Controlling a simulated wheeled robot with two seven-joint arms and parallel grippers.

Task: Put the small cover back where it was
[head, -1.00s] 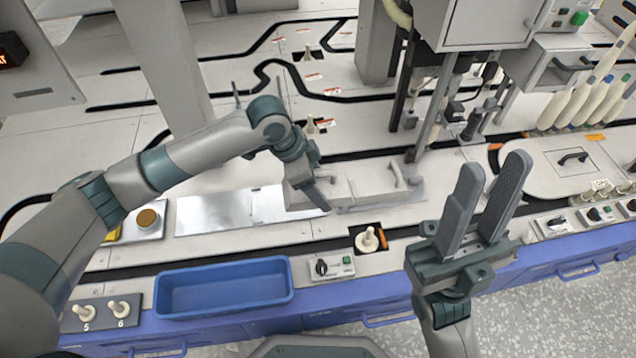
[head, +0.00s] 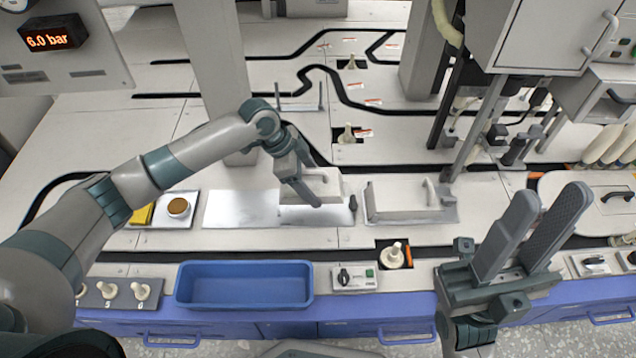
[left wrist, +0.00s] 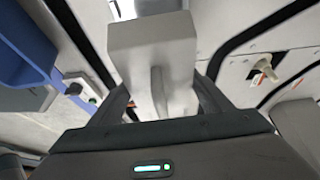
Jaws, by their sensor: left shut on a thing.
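The small cover (head: 326,183) is a light grey box-shaped piece. My left gripper (head: 308,190) is shut on it, and its fingers hide part of it in the head view. In the left wrist view the cover (left wrist: 152,50) sits between the two fingers, which grip its upright handle. It is over the right part of a shiny metal plate (head: 240,209); I cannot tell whether it touches. A longer grey cover (head: 405,200) with a handle stands to its right, apart from it. My right gripper (head: 548,200) is open and empty at the front right.
A blue tray (head: 243,303), a switch box (head: 355,278) and a bobbin (head: 394,256) in a dark opening lie along the front. A round brown-topped pot (head: 178,208) is at left. Machine columns rise behind.

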